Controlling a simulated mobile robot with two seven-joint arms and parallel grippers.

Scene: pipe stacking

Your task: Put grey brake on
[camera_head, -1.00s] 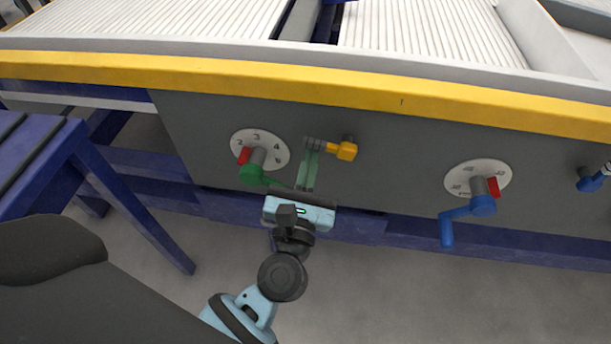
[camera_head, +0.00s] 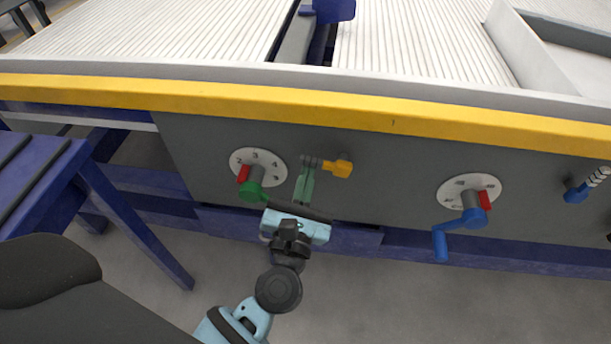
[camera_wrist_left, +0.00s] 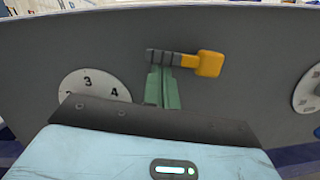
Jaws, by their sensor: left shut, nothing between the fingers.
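A brake lever with a dark grey ringed handle (camera_head: 312,162) and an orange hub (camera_head: 343,168) sticks out of the grey panel. The handle lies roughly level, pointing left from the hub. In the left wrist view the handle (camera_wrist_left: 163,57) and the orange hub (camera_wrist_left: 209,64) are above the fingers. My left gripper (camera_head: 306,172) has its greenish fingers shut with nothing between them. Its fingertips (camera_wrist_left: 162,70) are just under the handle; I cannot tell if they touch it. My right gripper is not in view.
A green crank (camera_head: 252,190) on a numbered dial (camera_head: 266,158) is close left of my gripper, partly hidden. A blue crank (camera_head: 465,220) and a blue lever with a light striped handle (camera_head: 597,176) are to the right. A yellow rail (camera_head: 395,108) runs above.

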